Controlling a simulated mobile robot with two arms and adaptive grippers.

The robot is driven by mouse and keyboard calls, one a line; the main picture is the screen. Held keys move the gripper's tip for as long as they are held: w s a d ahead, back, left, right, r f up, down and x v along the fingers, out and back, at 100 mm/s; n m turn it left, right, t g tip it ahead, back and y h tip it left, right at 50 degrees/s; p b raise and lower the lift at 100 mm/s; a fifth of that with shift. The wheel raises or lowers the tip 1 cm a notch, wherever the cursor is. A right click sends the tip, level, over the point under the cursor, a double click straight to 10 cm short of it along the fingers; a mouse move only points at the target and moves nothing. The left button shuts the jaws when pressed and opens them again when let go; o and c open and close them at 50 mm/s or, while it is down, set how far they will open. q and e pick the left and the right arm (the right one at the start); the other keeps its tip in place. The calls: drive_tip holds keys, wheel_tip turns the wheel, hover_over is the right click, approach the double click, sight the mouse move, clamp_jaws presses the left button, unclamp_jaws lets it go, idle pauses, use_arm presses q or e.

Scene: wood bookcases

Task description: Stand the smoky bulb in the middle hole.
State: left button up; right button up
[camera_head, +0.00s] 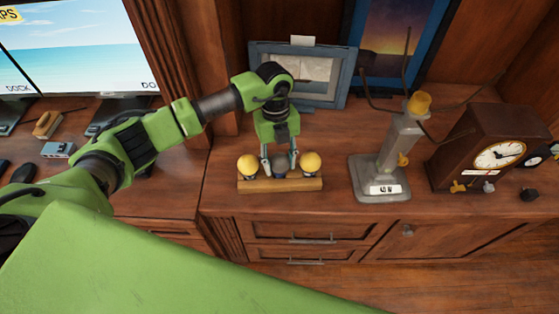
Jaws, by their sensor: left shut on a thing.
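A small wooden block (258,186) lies on the cabinet top. Two yellow bulbs stand on it, a left one (247,165) and a right one (311,163). My left gripper (279,169) points down at the block's middle, between the yellow bulbs, and is shut on the dark smoky bulb (280,170). The bulb is mostly hidden by the fingers, and I cannot tell whether its base sits in the middle hole, which is hidden. My right gripper is out of view.
A grey framed picture (335,88) stands close behind my left gripper. A grey stand (395,160) with thin arms and a yellow piece, and a wooden clock (500,154), are to the right. Monitors and small items are at left. The cabinet's front edge is just before the block.

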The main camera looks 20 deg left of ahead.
use_arm(q)
drive_tip(key=shift+f, duration=0.1)
drive_tip(key=o, duration=0.9)
drive_tip(key=shift+r+p, duration=4.4)
drive_tip(key=shift+r, duration=1.65)
drive_tip(key=shift+s+f, duration=0.1)
drive_tip(key=shift+f, duration=0.05)
